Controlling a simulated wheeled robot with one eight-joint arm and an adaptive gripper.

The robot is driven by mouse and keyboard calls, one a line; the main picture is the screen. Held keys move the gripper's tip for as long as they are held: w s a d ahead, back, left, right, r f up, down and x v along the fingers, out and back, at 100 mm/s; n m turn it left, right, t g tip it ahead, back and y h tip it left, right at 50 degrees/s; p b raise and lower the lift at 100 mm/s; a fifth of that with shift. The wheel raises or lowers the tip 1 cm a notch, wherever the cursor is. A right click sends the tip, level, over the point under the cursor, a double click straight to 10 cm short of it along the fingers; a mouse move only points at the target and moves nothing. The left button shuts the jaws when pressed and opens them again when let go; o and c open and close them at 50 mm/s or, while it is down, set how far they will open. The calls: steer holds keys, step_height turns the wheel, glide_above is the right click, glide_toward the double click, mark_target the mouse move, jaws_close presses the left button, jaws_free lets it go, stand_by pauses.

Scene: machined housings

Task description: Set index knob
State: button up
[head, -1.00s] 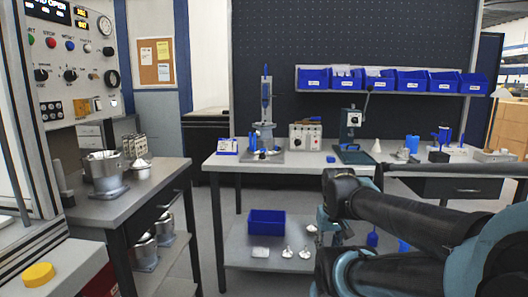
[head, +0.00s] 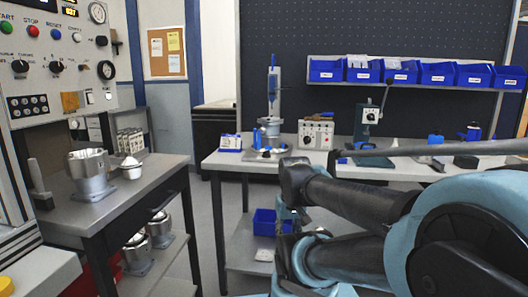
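The control panel (head: 62,60) stands at the upper left, with a row of coloured buttons and black rotary knobs below them. One knob (head: 20,66) sits at the left and another knob (head: 57,66) to its right. Their labels are too small to read, so I cannot tell which one is the index knob. A small device with dials (head: 316,134) also stands on the far bench; its markings are unreadable. My folded arm fills the lower right, well away from the panel. My gripper's fingers do not show.
A side table (head: 122,200) at the left holds a machined metal housing (head: 90,174) and a smaller cup-like part (head: 131,169). The workbench (head: 225,160) stands ahead, with blue bins (head: 400,72) on a shelf above. Floor shows between the side table and the workbench.

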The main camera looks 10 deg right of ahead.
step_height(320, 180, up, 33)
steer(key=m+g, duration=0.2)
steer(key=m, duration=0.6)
glide_above(266, 154)
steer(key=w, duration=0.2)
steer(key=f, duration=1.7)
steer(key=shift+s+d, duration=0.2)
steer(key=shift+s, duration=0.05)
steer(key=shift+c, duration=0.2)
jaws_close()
